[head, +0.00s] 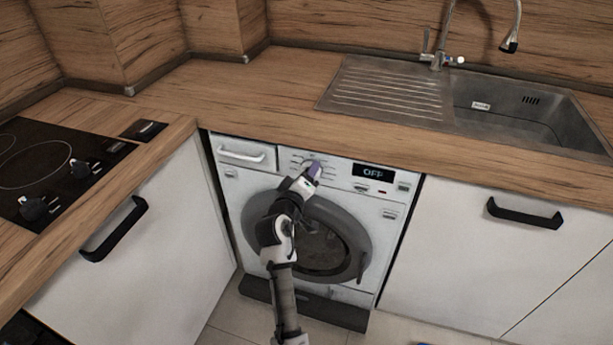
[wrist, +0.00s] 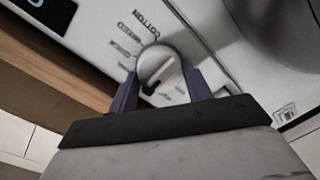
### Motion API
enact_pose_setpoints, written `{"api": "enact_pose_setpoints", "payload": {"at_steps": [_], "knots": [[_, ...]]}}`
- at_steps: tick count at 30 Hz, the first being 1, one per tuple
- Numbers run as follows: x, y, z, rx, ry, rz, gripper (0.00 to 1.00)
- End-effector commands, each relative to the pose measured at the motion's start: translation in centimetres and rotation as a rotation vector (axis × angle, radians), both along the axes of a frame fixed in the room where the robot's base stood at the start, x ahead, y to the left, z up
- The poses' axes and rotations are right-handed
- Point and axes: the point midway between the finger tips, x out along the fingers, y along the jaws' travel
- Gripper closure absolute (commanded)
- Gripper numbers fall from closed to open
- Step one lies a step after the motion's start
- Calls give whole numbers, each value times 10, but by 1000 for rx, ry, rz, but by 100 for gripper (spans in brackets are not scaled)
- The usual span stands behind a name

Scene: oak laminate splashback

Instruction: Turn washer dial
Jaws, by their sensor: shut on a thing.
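The washer (head: 335,285) is a white front loader built in under the counter, with a round grey door (head: 355,225). Its display (head: 374,173) reads OFF. The dial (wrist: 157,67) is a round light knob with a raised grip bar, and printed labels stand beside it in the wrist view. My gripper (wrist: 158,82) is shut on the dial, with one purple finger at each side of it. In the head view my gripper (head: 314,171) reaches up to the control panel and mostly hides the dial.
A wooden counter (head: 270,95) runs above the washer, with a steel sink (head: 520,105) at right. A black cooktop (head: 60,165) is at left. White cabinets with black handles (head: 115,228) flank the washer. Some floor (head: 225,310) shows in front.

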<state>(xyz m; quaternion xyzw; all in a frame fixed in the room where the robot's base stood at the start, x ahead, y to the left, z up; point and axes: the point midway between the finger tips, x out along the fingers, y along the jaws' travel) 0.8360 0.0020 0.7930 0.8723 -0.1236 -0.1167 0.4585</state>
Motion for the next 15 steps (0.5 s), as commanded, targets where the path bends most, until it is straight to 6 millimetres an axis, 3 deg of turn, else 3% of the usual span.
{"api": "enact_pose_setpoints", "payload": {"at_steps": [7, 8, 12, 15], "knots": [[0, 0, 0, -1, 2, 0, 74], [0, 0, 0, -1, 2, 0, 47], [0, 0, 0, -1, 2, 0, 29], [0, 0, 0, -1, 0, 0, 29]]}}
